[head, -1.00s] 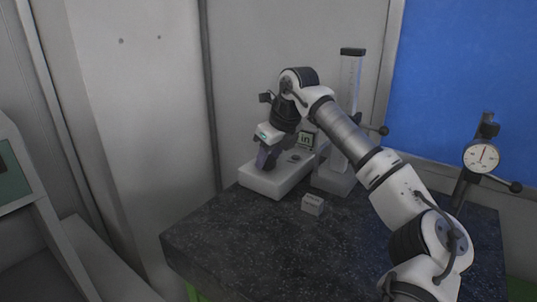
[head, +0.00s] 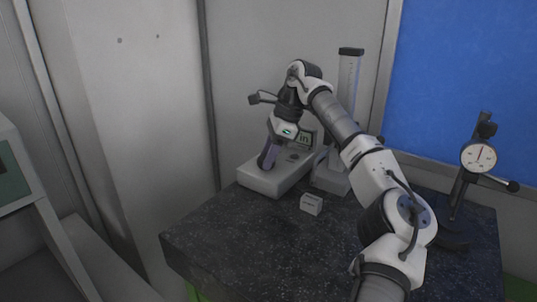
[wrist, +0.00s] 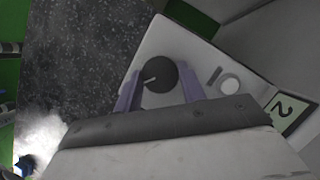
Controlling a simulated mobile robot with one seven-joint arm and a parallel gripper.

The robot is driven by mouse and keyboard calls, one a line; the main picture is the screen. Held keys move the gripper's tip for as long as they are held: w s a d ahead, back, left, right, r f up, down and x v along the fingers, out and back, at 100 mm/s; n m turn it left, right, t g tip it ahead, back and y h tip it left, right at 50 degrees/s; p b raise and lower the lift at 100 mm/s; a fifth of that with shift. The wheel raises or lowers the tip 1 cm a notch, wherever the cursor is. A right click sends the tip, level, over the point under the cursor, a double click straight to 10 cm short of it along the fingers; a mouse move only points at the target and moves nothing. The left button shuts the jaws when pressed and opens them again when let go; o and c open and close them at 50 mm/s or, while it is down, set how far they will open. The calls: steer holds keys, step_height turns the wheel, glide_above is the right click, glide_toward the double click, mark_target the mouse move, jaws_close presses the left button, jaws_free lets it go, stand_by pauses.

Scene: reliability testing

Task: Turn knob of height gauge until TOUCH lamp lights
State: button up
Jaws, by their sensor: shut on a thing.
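In the wrist view, the box (wrist: 160,42) carries a black round knob (wrist: 160,75) with a white pointer line. My gripper (head: 265,163) points down over the box. In the wrist view its purple fingers (wrist: 160,92) are shut on the knob, one on each side. A pale round disc (wrist: 230,85) lies beside the knob; I cannot read whether it is the TOUCH lamp. The display edge (wrist: 290,112) shows a "2".
A tall scaled column (head: 349,95) stands behind my arm, its base partly hidden. A small grey labelled block (head: 311,204) lies in front of it. A dial indicator (head: 479,157) on a stand is at the right. The front left of the granite table (head: 230,245) is clear.

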mark_target(280, 167)
steer(key=shift+r+n, duration=0.15)
steer(key=shift+n, duration=0.35)
steer(key=o, duration=1)
steer(key=shift+v, duration=3.7)
steer(key=shift+w, duration=0.15)
